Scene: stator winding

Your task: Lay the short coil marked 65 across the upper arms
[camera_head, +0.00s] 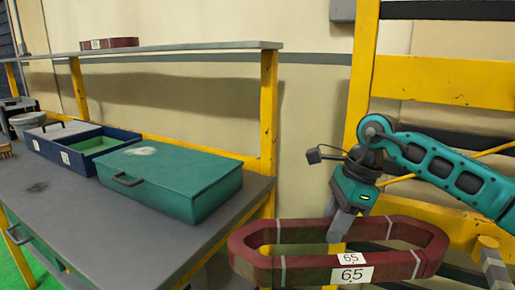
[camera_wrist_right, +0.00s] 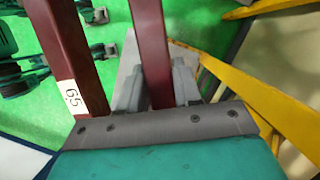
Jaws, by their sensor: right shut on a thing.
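The short coil (camera_head: 283,264) is a dark red elongated ring with pale bands and white labels reading 65. It hangs level in front of the yellow rack. My right gripper (camera_head: 340,228) points down and is shut on the coil's far long side. In the right wrist view that side (camera_wrist_right: 152,55) runs between the fingers (camera_wrist_right: 155,90), and the labelled side (camera_wrist_right: 70,62) runs apart at left. A stubby yellow and grey arm (camera_head: 492,262) of the rack shows at the lower right, beside the coil's right end. Other rack arms are not clear. My left gripper is not in view.
The yellow rack (camera_head: 440,80) stands behind the coil. A grey workbench (camera_head: 95,222) at left bears a green case (camera_head: 175,172) and a blue tray (camera_head: 60,155). Another dark red coil (camera_head: 122,42) lies on the shelf (camera_head: 180,47) above. Green floor shows below.

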